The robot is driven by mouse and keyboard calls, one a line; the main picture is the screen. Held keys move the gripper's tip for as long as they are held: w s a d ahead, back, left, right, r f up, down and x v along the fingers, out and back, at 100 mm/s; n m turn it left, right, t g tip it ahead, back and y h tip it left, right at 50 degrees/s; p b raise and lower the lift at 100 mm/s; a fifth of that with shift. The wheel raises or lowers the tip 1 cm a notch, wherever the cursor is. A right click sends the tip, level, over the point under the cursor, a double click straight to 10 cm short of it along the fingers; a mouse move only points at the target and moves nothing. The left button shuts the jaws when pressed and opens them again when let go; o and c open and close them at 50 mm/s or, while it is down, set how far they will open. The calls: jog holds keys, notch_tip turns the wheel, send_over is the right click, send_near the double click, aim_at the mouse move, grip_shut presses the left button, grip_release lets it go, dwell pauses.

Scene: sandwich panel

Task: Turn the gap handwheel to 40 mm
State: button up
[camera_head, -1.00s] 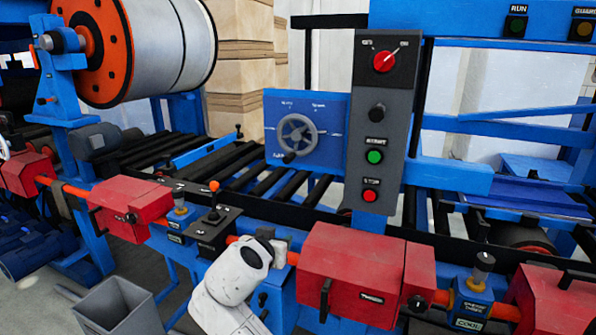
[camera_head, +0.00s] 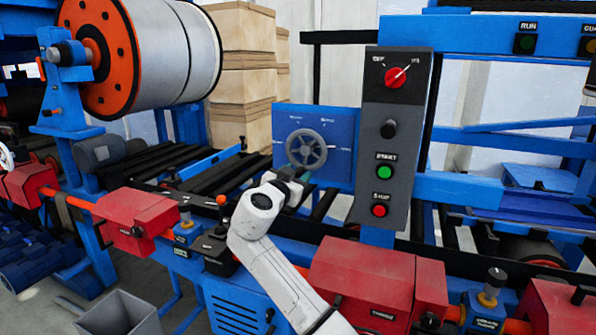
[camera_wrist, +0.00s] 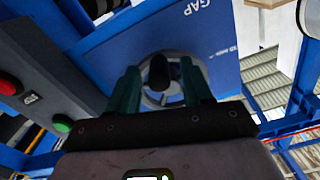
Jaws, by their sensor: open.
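The gap handwheel (camera_head: 306,149) is a grey spoked wheel on a blue panel (camera_head: 343,133) with small white marks around it. I cannot read its setting. In the wrist view the panel (camera_wrist: 205,30) carries the word GAP, and the wheel's rim (camera_wrist: 172,97) shows behind the fingers. The wheel's dark knob (camera_wrist: 158,72) points towards the wrist camera, between the two fingers. My gripper (camera_wrist: 160,88) is open, with its green fingers on either side of the knob. Whether they touch it is not clear. In the head view my gripper (camera_head: 297,181) is at the wheel's lower edge.
A grey control box (camera_head: 398,130) with a red selector, a black knob and green and red buttons stands right of the wheel. Red housings (camera_head: 365,277) and a small lever (camera_head: 221,215) line the front rail below. Black rollers (camera_head: 222,172) lie to the left.

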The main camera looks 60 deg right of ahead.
jog(key=shift+d, duration=0.8)
jog(key=shift+c, duration=0.2)
grip_shut()
